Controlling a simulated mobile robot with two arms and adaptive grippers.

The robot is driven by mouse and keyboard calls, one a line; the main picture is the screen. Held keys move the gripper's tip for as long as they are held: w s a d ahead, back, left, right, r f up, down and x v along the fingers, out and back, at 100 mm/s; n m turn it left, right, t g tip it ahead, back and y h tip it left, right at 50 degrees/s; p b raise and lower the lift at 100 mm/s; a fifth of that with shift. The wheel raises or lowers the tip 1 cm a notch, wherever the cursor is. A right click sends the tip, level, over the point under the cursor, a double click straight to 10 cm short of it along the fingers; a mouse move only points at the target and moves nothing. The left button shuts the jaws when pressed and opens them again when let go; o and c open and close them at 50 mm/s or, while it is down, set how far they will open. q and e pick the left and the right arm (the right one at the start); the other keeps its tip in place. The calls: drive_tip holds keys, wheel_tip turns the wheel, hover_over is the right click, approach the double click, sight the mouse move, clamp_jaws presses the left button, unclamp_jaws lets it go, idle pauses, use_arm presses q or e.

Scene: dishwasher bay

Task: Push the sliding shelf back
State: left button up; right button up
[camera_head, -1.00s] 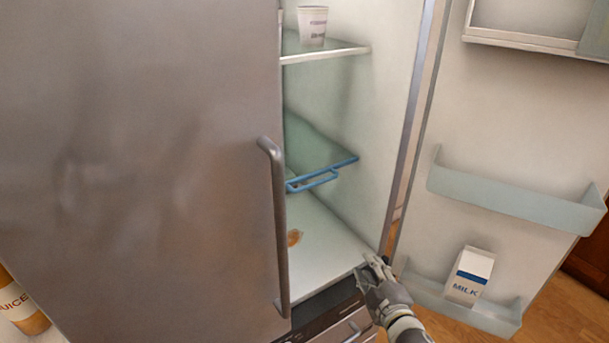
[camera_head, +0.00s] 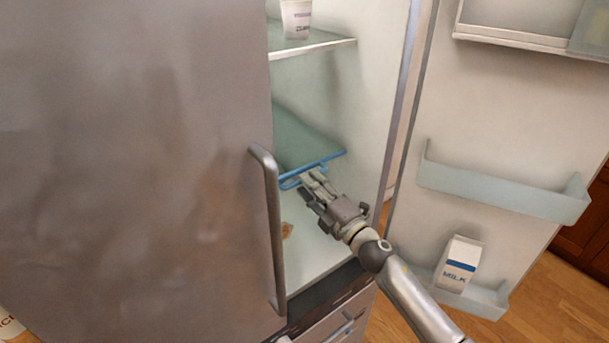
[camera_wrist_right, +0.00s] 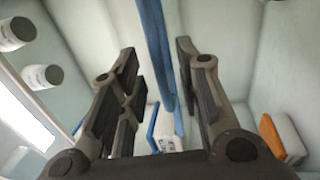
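The sliding shelf (camera_head: 302,143) is a pale glass plate with a blue front edge and a blue handle loop, inside the open fridge compartment. My right gripper (camera_head: 312,178) is at the blue handle, its fingertips close to or overlapping the loop in the head view. In the right wrist view my right gripper (camera_wrist_right: 160,85) has its fingers spread wide apart. The shelf's blue edge (camera_wrist_right: 158,45) runs between them in that view; I cannot tell whether it touches a finger. My left gripper is not in view.
A fixed upper shelf (camera_head: 312,46) holds a white cup (camera_head: 297,18). A closed steel door with a handle (camera_head: 270,230) stands at left. The open door at right has bins (camera_head: 505,192) and a milk carton (camera_head: 458,263). An orange-brown item (camera_head: 287,230) lies below the sliding shelf.

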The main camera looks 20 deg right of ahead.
drive_tip(key=shift+x, duration=1.45)
clamp_jaws()
